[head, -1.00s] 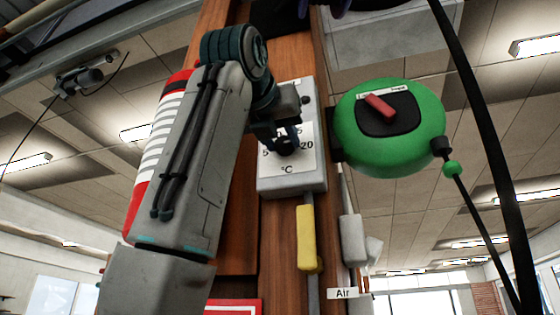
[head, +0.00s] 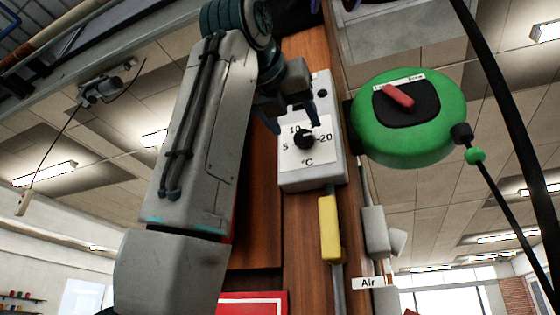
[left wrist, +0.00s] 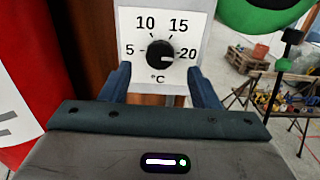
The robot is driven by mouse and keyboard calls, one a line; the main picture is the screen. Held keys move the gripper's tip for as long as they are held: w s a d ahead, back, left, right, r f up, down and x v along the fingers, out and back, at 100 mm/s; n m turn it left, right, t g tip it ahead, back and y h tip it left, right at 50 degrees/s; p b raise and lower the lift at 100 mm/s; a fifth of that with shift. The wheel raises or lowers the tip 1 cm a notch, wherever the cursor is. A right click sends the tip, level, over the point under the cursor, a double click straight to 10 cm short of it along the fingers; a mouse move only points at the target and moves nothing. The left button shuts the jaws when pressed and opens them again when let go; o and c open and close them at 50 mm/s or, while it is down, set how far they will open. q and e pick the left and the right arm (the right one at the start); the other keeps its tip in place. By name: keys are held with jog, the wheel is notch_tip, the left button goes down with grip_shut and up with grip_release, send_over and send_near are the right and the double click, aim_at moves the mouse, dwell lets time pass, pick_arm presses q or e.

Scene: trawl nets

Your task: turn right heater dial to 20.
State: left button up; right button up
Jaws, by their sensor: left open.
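The heater dial is a black knob (head: 304,138) on a white scale plate marked 5, 10, 15 and 20, with °C below, on a grey box (head: 312,178). In the left wrist view the knob (left wrist: 160,54) has a pale mark that points right, toward the 20. My left gripper (head: 293,117) is open just in front of the box, its blue fingers up and left of the knob in the head view. In the left wrist view the fingers (left wrist: 159,76) stand apart below the knob, with nothing between them. My right gripper does not show.
The box is on a wooden post (head: 305,235). A green round housing with a red lever (head: 410,118) is close on its right. A yellow handle (head: 330,228) and an "Air" label (head: 368,283) are below. A black cable (head: 515,130) crosses the right side.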

pick_arm(q)
jog(key=b+v, duration=0.1)
jog(key=v, duration=0.5)
jog(key=shift+s, duration=0.35)
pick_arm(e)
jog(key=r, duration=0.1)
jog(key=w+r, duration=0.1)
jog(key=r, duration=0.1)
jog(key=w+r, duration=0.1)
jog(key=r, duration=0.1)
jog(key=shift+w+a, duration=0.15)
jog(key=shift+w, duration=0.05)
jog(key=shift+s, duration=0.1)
